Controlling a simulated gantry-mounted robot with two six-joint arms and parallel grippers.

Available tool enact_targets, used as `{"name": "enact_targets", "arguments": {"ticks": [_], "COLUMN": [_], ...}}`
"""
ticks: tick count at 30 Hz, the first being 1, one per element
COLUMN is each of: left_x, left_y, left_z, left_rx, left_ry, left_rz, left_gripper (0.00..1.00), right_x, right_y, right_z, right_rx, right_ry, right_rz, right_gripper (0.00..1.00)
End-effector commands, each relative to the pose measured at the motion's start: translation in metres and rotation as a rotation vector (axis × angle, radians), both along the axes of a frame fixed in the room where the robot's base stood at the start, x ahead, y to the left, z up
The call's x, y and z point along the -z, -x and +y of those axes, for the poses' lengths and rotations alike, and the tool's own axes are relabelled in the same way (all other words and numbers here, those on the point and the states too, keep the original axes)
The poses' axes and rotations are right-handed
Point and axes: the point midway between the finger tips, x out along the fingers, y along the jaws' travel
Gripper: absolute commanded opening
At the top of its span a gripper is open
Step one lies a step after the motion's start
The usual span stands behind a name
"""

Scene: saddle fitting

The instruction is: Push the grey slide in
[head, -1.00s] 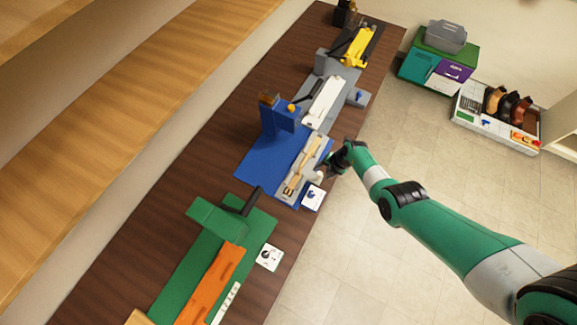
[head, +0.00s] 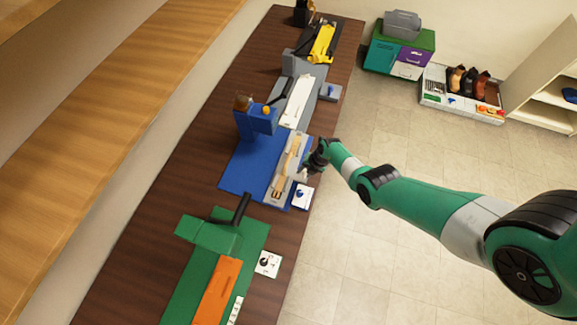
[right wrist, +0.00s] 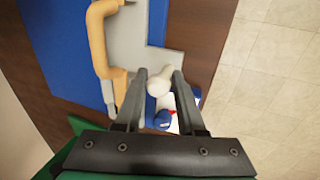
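The grey slide (head: 278,188) lies along the right side of the blue fixture (head: 240,175) on the table, with a tan curved part (head: 290,158) on top. In the right wrist view the slide (right wrist: 126,40) carries the tan part (right wrist: 97,40) along its left. In the head view my right gripper (head: 308,170) is at the slide's right edge. My left gripper is out of view.
A white card (head: 303,196) lies near the table's front edge. A green fixture with an orange part (head: 218,290) is nearer, and grey (head: 325,82) and yellow-topped (head: 322,42) fixtures stand farther back. The floor to the right is clear up to the cabinet and tray.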

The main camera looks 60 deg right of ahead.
Motion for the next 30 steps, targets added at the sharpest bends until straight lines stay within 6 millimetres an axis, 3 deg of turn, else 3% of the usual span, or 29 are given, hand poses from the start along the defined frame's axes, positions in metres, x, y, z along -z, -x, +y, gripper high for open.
{"name": "enact_targets", "arguments": {"ticks": [1, 3, 30], "left_x": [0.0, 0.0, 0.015], "left_y": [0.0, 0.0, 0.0], "left_z": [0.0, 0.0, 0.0], "left_rx": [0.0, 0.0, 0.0], "left_ry": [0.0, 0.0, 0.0], "left_rz": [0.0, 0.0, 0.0], "left_gripper": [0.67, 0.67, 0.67], "right_x": [0.0, 0.0, 0.001], "right_y": [-0.001, -0.001, -0.031], "right_z": [0.0, 0.0, 0.005], "right_rx": [0.0, 0.0, 0.0], "right_ry": [0.0, 0.0, 0.0], "right_rz": [-0.001, -0.001, -0.002], "right_gripper": [0.17, 0.08, 0.08]}}
